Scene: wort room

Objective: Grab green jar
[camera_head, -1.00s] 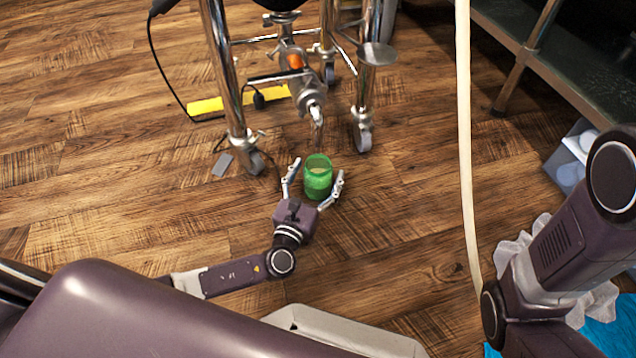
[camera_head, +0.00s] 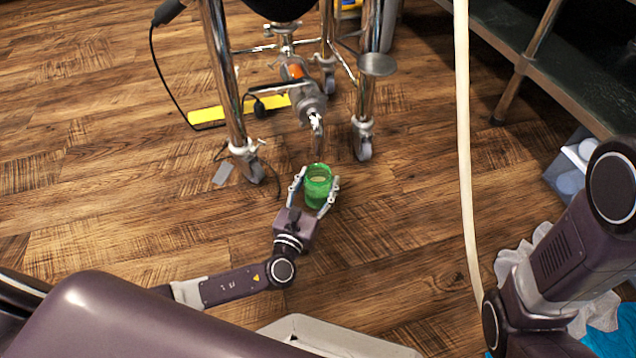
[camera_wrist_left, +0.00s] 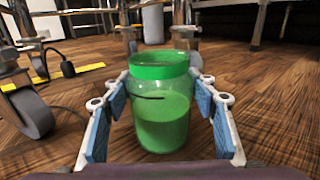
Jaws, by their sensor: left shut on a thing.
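The green jar (camera_head: 317,187) is upright in the head view, near the middle, in front of a wheeled metal stand. My left gripper (camera_head: 314,192) has one finger on each side of the jar and is shut on it. In the left wrist view the green jar (camera_wrist_left: 160,108) stands between the blue-padded fingers, its green rim at the top. I cannot tell whether its base touches the floor. My right arm (camera_head: 560,240) shows at the right edge of the head view, but its gripper is out of view.
The wheeled metal stand (camera_head: 222,75) rises just beyond the jar, with a spout hanging close to it. A yellow power strip (camera_head: 235,108) and black cable lie at the left. A pale hose (camera_head: 463,130) runs down on the right. Bare wooden floor lies at the left.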

